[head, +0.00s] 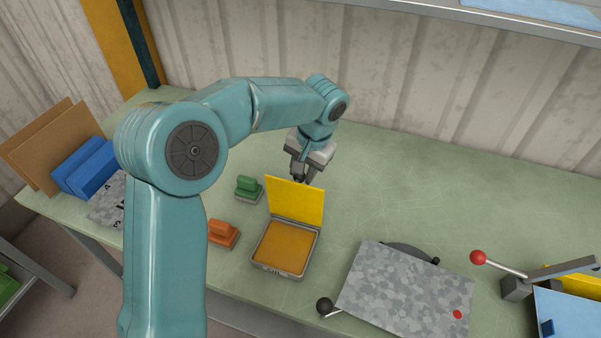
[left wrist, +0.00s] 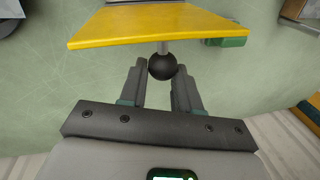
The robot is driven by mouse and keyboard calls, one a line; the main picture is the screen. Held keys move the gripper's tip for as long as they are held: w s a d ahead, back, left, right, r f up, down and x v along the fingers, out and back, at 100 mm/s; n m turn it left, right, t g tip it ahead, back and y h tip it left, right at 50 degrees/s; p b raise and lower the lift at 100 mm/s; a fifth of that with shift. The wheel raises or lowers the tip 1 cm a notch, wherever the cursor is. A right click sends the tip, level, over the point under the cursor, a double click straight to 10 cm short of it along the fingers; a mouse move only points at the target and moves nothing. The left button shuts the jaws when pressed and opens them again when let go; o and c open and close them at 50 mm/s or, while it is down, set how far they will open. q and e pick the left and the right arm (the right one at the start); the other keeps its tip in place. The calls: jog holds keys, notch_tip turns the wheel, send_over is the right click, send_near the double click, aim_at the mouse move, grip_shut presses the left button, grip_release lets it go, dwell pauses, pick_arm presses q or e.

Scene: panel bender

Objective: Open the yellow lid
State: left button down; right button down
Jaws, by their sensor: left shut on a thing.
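The yellow lid (head: 295,201) stands raised, roughly upright, at the back edge of a small grey metal box (head: 281,271). The box is open and shows an orange-brown pad (head: 284,247) inside. My left gripper (head: 301,179) is behind the lid, its fingertips partly hidden by it. In the left wrist view the yellow lid (left wrist: 160,23) carries a black ball knob (left wrist: 163,67) on a short stem. The left gripper (left wrist: 160,75) is shut on this knob. My right gripper is not in view.
Green (head: 248,187) and orange (head: 222,232) handled blocks stand left of the box. A speckled grey plate (head: 405,290) lies to the right, near a red-knobbed lever (head: 479,257). Blue blocks (head: 85,167) sit far left. The green tabletop (head: 400,190) behind the plate is clear.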

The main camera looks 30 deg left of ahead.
pick_arm(q)
jog(key=shift+w+a+f, duration=0.2)
jog(key=shift+w+f, duration=0.55)
jog(key=shift+f, duration=0.25)
jog(key=c, duration=0.8)
grip_release()
jog(key=shift+a, duration=0.1)
jog(key=d+r, duration=0.1)
jog(key=r, duration=0.4)
jog(key=d+r, duration=0.1)
jog(key=r, duration=0.4)
jog(key=d+r, duration=0.1)
jog(key=r, duration=0.5)
jog(key=shift+w+p, duration=0.3)
jog(key=shift+w, duration=0.05)
jog(key=shift+a, duration=0.1)
jog(key=c, duration=0.3)
